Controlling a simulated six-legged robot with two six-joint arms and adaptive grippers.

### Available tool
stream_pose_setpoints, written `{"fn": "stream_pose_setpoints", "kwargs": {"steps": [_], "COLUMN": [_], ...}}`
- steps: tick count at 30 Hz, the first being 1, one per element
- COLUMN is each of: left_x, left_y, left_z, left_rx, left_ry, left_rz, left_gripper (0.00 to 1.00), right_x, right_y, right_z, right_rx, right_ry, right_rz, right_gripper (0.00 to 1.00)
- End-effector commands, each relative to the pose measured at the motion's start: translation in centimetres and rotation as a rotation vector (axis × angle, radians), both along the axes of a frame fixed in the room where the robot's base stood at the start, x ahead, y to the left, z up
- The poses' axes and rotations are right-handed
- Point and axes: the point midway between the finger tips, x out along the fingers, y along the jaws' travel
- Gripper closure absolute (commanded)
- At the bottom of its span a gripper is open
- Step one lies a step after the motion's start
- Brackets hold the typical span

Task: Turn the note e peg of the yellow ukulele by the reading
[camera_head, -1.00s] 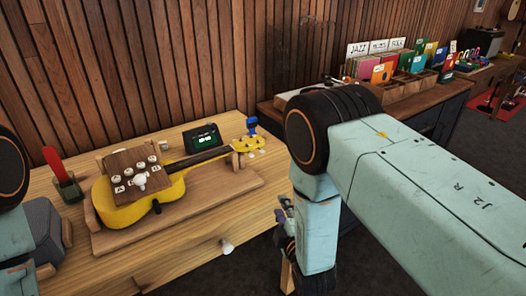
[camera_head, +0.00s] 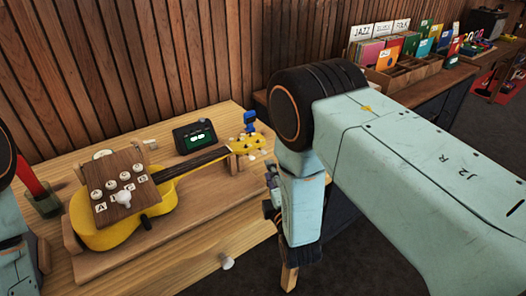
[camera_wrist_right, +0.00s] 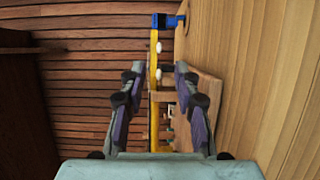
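The yellow ukulele (camera_head: 98,238) lies in a wooden cradle on the table. Its headstock (camera_head: 243,144) points right, with small white pegs and a blue clip (camera_head: 250,121) on it. A dark box with a lit green reading (camera_head: 195,137) stands behind the neck; the figures are too small to read surely. My left gripper is out of view.
A wooden board with lettered knobs (camera_head: 133,177) sits over the ukulele's body. A cup with a red-handled thing (camera_head: 40,195) stands at left. The table's front (camera_head: 190,280) has a white knob. Record crates (camera_head: 410,72) stand on a cabinet behind right.

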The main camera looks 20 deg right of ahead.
Motion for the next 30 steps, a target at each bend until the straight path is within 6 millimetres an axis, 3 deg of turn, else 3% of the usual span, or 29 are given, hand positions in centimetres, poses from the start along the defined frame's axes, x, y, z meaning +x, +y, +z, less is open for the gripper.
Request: {"fn": "stream_pose_setpoints", "kwargs": {"steps": [5,19,30], "left_x": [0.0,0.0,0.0], "left_y": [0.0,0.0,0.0], "left_z": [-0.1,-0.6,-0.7], "left_rx": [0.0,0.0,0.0], "left_ry": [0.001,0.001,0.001], "left_rz": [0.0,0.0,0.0], "left_gripper": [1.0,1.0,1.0], "right_x": [0.3,6.5,7.5], "right_y": [-0.1,-0.5,-0.6], "right_z": [0.0,-0.1,-0.1], "right_rx": [0.0,0.001,0.0], "right_ry": [-0.001,-0.001,0.001], "right_rz": [-0.001,-0.001,-0.001], "right_gripper": [0.69,0.69,0.69]}}
